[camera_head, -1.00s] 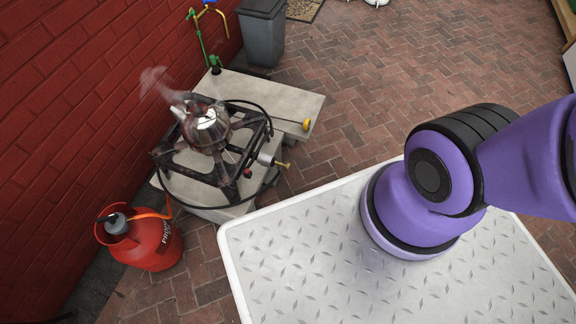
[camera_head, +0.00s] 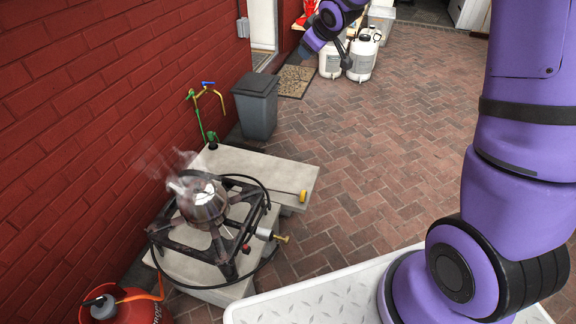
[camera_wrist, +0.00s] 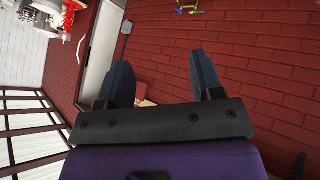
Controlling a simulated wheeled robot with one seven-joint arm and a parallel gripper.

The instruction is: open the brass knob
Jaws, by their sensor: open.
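A small brass knob (camera_head: 282,239) sticks out from a silver valve body (camera_head: 264,234) on the right side of the black burner frame (camera_head: 222,258). A steaming metal kettle (camera_head: 203,203) sits on the burner. My gripper (camera_head: 326,54) is at the top of the head view, raised well away from the brass knob. In the wrist view my gripper (camera_wrist: 159,64) is open, its two blue fingers spread with nothing held between them. The brass knob cannot be made out in the wrist view.
The burner stands on low stone slabs (camera_head: 257,168) by a red brick wall (camera_head: 90,110). A red gas bottle (camera_head: 135,309), grey bin (camera_head: 257,108) and blue-handled tap (camera_head: 208,88) are near. White containers (camera_head: 362,58) stand at the back. Brick paving at right is clear.

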